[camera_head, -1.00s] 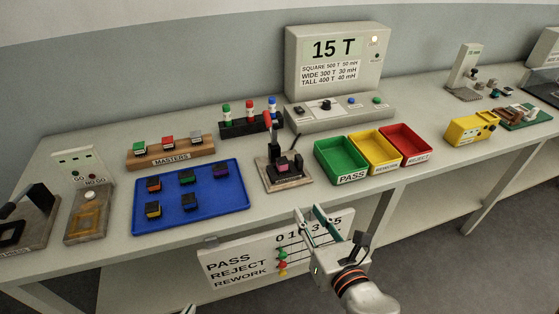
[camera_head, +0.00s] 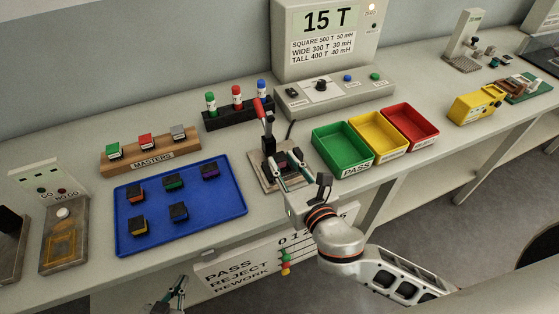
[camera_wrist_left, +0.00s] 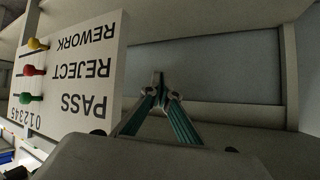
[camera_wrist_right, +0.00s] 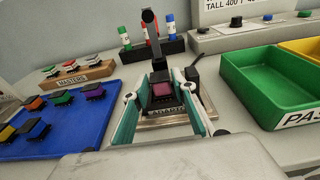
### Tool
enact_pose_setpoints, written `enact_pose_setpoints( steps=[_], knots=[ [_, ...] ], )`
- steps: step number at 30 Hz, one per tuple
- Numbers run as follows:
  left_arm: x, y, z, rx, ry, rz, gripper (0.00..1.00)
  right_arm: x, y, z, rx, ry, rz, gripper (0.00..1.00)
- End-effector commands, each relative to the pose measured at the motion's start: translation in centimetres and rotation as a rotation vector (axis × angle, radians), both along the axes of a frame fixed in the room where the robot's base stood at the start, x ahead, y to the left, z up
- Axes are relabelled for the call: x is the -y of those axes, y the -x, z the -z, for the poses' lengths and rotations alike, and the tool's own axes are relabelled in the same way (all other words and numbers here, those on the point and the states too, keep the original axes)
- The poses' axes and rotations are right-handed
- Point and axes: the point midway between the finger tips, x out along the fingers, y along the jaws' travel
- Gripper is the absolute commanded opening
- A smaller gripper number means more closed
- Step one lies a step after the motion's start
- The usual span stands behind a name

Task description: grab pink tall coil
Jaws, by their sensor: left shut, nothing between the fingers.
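The pink coil (camera_wrist_right: 163,90) sits in the adapter fixture (camera_wrist_right: 173,122), a metal plate with a dark upright lever. My right gripper (camera_wrist_right: 160,100) is open, with one finger on each side of the coil and gaps between fingers and coil. In the head view my right gripper (camera_head: 285,178) reaches over the fixture plate (camera_head: 256,176), and little of the coil's pink shows there. My left gripper (camera_head: 177,290) is shut and empty, low in front of the table edge. In the left wrist view its fingertips (camera_wrist_left: 160,90) meet, with nothing between them.
A blue tray (camera_head: 210,205) with several coils lies left of the fixture. Green (camera_head: 328,153), yellow (camera_head: 376,136) and red (camera_head: 408,124) bins stand to its right. The marker rack (camera_head: 238,118) and meter (camera_head: 330,95) are behind. A sign (camera_wrist_left: 80,65) hangs near my left gripper.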

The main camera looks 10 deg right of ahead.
Motion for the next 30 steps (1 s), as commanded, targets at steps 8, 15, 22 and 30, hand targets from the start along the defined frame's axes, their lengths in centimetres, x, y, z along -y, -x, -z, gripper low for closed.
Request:
enact_pose_setpoints(
  steps=[8, 15, 22, 30],
  knots=[
    [0.0, -0.8, -0.7, 0.017, 0.002, 0.0, 0.0, -0.5, -2.7, 0.5, 0.0, 0.0, 0.0, 0.26],
    [0.0, -1.0, -1.0, 0.024, 0.003, -0.001, 0.0, -0.5, -2.7, 0.5, -0.001, 0.0, -0.001, 0.19],
    [0.0, -0.9, -0.9, 0.022, 0.004, -0.001, 0.0, -0.6, -2.6, 0.5, -0.001, -0.001, -0.001, 0.0],
    [0.0, -0.7, -0.7, 0.015, 0.002, -0.001, 0.0, -0.6, -2.6, 0.1, 0.0, -0.001, -0.001, 0.0]
  ],
)
